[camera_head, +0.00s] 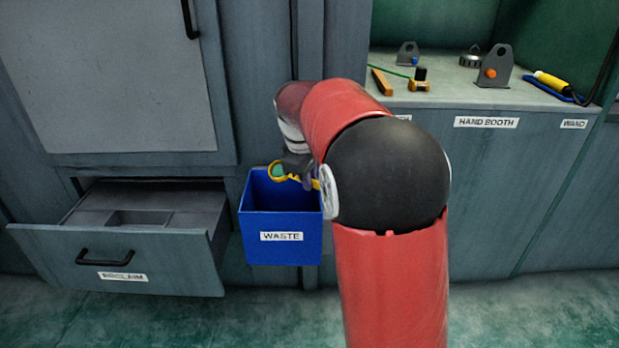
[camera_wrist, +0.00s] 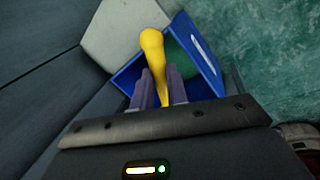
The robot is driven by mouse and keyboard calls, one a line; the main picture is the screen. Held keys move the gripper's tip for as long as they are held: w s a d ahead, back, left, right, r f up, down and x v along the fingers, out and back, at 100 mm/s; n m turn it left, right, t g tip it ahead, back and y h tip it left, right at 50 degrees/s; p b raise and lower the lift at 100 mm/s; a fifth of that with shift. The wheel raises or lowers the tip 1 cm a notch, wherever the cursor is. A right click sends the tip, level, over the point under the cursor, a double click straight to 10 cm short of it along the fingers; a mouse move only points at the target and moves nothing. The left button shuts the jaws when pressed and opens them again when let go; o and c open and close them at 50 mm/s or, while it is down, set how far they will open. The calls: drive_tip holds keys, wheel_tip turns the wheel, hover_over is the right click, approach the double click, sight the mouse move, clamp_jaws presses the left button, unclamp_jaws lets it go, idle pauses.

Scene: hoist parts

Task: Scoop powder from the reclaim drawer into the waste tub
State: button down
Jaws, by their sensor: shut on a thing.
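The yellow scoop (camera_head: 279,172) is held over the top of the blue waste tub (camera_head: 281,225), its round end near the tub's left rim and showing teal inside. I cannot tell whether that teal is powder. My gripper (camera_wrist: 160,88) is shut on the scoop's yellow handle (camera_wrist: 155,60). The blue tub (camera_wrist: 208,58) also shows in the wrist view behind the scoop, with green inside. The reclaim drawer (camera_head: 120,255) is pulled open at the left. Its inside shows grey, with a recessed compartment, and no powder can be made out.
The hand booth counter (camera_head: 430,95) at upper right holds an orange block (camera_head: 382,82), grey brackets (camera_head: 493,68) and a yellow wand (camera_head: 552,82). A grey cabinet door (camera_head: 110,80) stands above the drawer. My red arm hides the area right of the tub.

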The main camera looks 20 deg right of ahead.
drive_tip(key=shift+s+a+f+t+h+b, duration=0.2)
drive_tip(key=shift+f+t+h+b, duration=0.45)
drive_tip(key=shift+b, duration=2.35)
drive_tip(key=t+h+b, duration=0.1)
drive_tip(key=b, duration=0.4)
drive_tip(key=f+t+h+b, duration=0.1)
drive_tip(key=t+h+b, duration=0.1)
drive_tip(key=b, duration=0.4)
drive_tip(key=shift+s+a+h, duration=0.1)
drive_tip(key=shift+a+h, duration=0.1)
drive_tip(key=shift+h, duration=0.05)
drive_tip(key=shift+s+a+f+t+h, duration=0.1)
drive_tip(key=shift+t+h, duration=0.4)
drive_tip(key=shift+t, duration=0.05)
drive_tip(key=shift+s+f+t+h, duration=0.1)
drive_tip(key=shift+t+h, duration=0.4)
drive_tip(key=shift+w, duration=0.1)
